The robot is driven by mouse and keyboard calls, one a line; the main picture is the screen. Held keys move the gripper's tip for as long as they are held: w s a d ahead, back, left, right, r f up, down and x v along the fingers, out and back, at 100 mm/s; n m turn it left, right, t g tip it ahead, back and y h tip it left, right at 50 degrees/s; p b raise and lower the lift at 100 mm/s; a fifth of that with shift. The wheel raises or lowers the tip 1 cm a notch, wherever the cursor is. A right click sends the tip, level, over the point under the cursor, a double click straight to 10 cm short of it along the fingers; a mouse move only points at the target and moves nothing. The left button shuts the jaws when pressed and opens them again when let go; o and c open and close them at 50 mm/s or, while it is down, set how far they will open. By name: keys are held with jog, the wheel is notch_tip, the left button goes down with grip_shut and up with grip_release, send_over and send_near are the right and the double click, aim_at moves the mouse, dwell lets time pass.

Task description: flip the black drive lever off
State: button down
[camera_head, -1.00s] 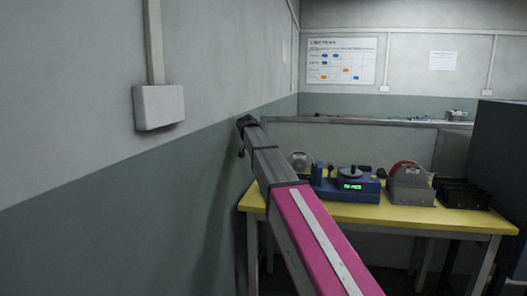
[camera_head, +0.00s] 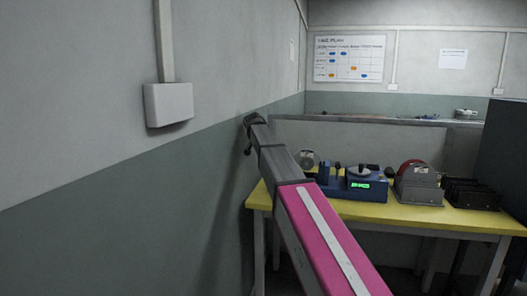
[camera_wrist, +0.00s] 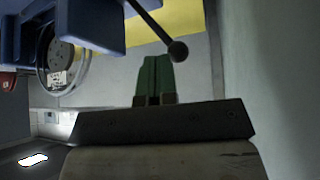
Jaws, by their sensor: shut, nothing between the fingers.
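The black lever (camera_wrist: 153,23) shows in the wrist view as a thin rod with a round black knob at its end. It slants down from the blue machine at the upper left. My gripper (camera_wrist: 155,58) has green fingers, closed together and empty. The fingertips are close beside the knob, just left of it in the picture; I cannot tell whether they touch. In the head view the blue machine (camera_head: 367,193) with a green display stands on the yellow table. Several dark knobs show on it; which one is the lever is unclear. The fingers are hidden there.
The yellow table (camera_head: 420,216) also carries a grey unit with a red disc (camera_head: 418,188) and a black rack (camera_head: 470,194) to the right. A wall with a white box (camera_head: 168,104) runs close along my arm's left. A dark panel (camera_head: 505,150) stands at far right.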

jog(key=v, duration=1.1)
jog(key=shift+s+d+r, duration=0.15)
jog(key=shift+s+d, duration=0.05)
jog(key=shift+s, duration=0.3)
